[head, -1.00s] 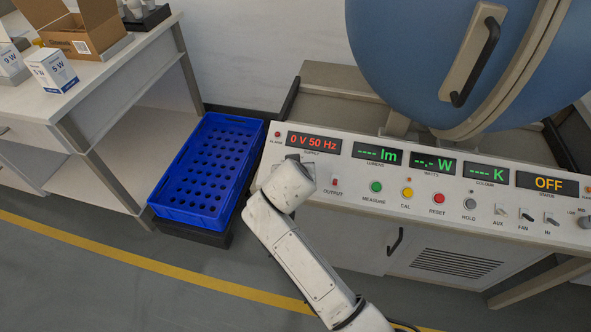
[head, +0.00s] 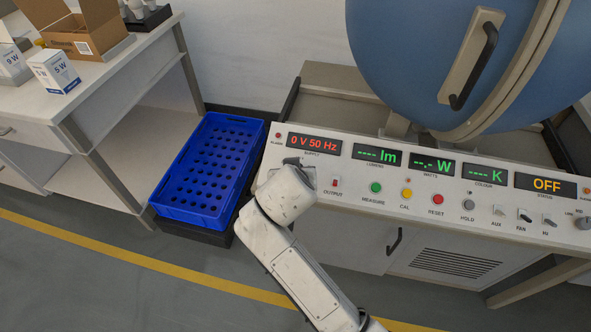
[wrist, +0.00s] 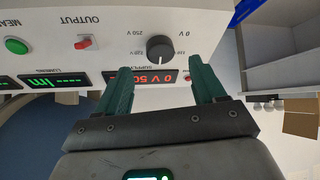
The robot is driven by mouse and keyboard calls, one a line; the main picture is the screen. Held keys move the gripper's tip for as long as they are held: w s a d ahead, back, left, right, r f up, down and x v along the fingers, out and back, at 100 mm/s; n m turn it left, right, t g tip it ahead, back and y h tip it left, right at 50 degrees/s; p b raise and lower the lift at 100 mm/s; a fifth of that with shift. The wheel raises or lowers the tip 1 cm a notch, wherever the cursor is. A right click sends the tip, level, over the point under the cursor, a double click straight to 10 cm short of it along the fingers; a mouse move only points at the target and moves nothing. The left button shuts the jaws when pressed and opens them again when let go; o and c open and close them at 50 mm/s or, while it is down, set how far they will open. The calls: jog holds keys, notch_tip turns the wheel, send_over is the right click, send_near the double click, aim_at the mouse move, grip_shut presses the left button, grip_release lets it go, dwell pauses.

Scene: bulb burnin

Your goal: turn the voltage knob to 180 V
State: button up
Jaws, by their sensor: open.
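The black voltage knob (wrist: 160,47) shows in the wrist view on the white panel, between printed marks that include 0 V and 250 V. The red supply display (head: 314,143) reads 0 V 50 Hz. My gripper (wrist: 163,70) is open, its two green fingers pointing toward the panel. The knob appears just beyond the fingertips, roughly between them, with nothing gripped. The fingers are hidden behind my wrist in the head view.
The red output switch (head: 335,183) and green measure button (head: 376,187) sit to the right of the knob area. A blue crate (head: 160,207) stands left of the panel. The blue sphere (head: 420,60) rises behind the panel. The status display (head: 546,184) reads OFF.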

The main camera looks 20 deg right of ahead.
jog(key=v, duration=0.4)
jog(key=shift+s+a+r, duration=0.1)
jog(key=shift+s+r, duration=0.15)
jog(key=s+d+f+n+g+y+p, duration=0.1)
jog(key=s+d+f+g+p, duration=0.1)
jog(key=s, duration=0.8)
jog(key=s+d+f+n+g+y+p, duration=0.1)
jog(key=s+d, duration=0.4)
jog(key=s, duration=0.5)
jog(key=s+d+f+n+g+y+p, duration=0.1)
jog(key=s+d+f+g+p, duration=0.2)
jog(key=s, duration=0.7)
jog(key=shift+s+d+n+g+y+p, duration=0.3)
jog(key=shift+s+d+g+y+p, duration=0.1)
jog(key=shift+d+g+p, duration=0.35)
jog(key=shift+w, duration=0.1)
